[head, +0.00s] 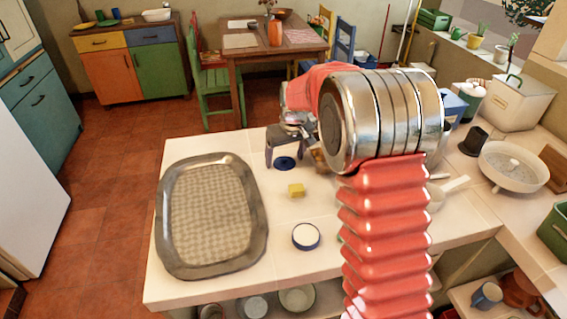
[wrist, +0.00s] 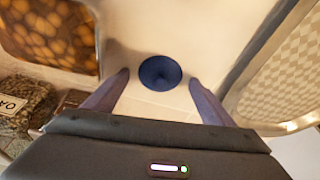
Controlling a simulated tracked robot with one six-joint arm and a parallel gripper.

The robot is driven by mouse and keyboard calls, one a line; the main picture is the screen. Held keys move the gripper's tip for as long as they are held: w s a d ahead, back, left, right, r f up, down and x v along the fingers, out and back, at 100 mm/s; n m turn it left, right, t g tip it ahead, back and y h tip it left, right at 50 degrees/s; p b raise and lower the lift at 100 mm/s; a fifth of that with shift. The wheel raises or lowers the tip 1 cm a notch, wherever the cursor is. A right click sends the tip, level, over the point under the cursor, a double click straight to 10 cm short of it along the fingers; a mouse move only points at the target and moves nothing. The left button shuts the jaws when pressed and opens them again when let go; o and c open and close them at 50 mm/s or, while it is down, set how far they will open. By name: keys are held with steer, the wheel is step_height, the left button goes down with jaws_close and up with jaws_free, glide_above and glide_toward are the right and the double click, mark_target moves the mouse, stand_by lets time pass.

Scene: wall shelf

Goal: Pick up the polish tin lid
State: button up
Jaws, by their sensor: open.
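The polish tin lid appears to be the dark blue disc (wrist: 160,73) lying flat on the pale countertop. In the head view it shows as a small dark blue oval (head: 285,163) just below my gripper (head: 284,154). My gripper is open and empty. In the wrist view its two fingers (wrist: 159,78) stand on either side of the disc, with a gap on both sides. I cannot tell the exact height of the fingertips above the counter. A round white-topped tin with a blue rim (head: 306,236) sits nearer the counter's front.
A large grey-rimmed tray (head: 166,232) with a checkered inside lies left of my gripper. A white bowl-like dish (head: 512,166) and a white bin (head: 520,101) stand at the right. The front middle counter is mostly clear.

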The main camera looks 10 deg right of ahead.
steer(key=c, duration=1.1)
